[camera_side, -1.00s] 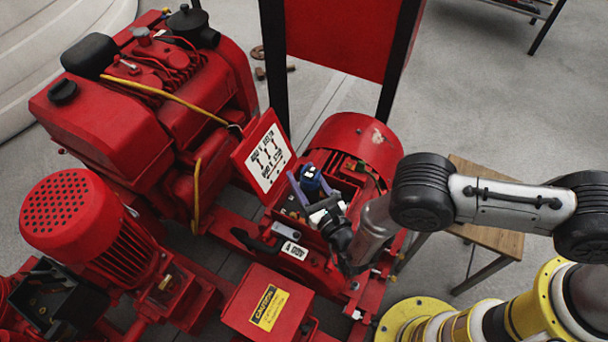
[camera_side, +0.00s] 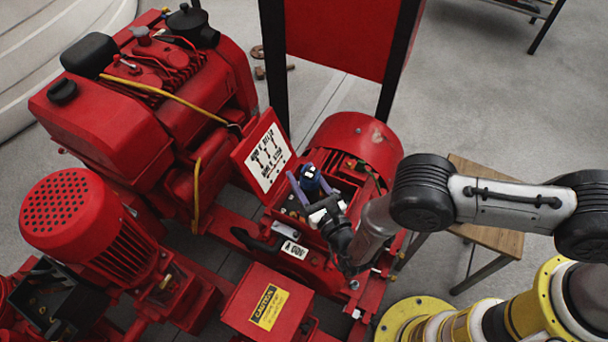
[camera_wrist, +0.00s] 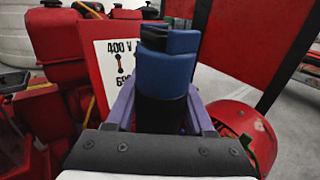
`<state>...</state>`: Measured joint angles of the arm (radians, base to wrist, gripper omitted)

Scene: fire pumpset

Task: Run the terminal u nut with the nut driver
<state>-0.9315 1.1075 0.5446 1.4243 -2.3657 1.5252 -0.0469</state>
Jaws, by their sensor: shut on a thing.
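My gripper (camera_side: 311,192) is over the open terminal box (camera_side: 345,190) of the red motor, its purple fingers shut on the nut driver (camera_side: 311,177). The driver has a blue and black handle and stands roughly upright in the side view. In the wrist view the nut driver (camera_wrist: 167,72) fills the middle, between the purple fingers (camera_wrist: 160,112). The driver's lower end and the terminal u nut are hidden behind the gripper and the box, so I cannot tell whether they touch.
The raised lid (camera_side: 264,152) with a white wiring label stands left of the box. The red motor (camera_side: 352,142) is behind it. A red box with a caution label (camera_side: 268,305) is in front. A red panel on black posts (camera_side: 340,35) rises behind. A wooden table (camera_side: 485,235) stands at right.

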